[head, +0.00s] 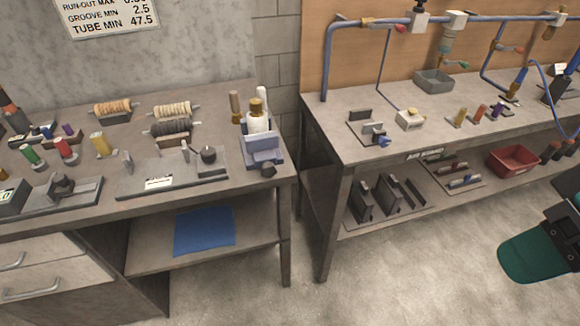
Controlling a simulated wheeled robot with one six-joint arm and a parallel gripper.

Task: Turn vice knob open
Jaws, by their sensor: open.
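A grey-blue vice-like block (262,150) stands at the right front corner of the left bench. A dark round knob (268,170) is on its front, by the bench edge. A white bottle with a brown cap (257,118) stands at or just behind the block; I cannot tell if it is held. A small grey fixture (372,130) with a blue knob (384,141) sits on the right bench. I cannot tell which of the two is the task's vice. My gripper is not in view; only part of my arm shows at the right edge.
The left bench (222,98) carries spools, coloured cylinders and a flat fixture with a dark ball (208,154). A blue cloth (204,232) lies on its shelf. The right bench has pipes above and a red bin (513,161) below. A floor gap separates the benches.

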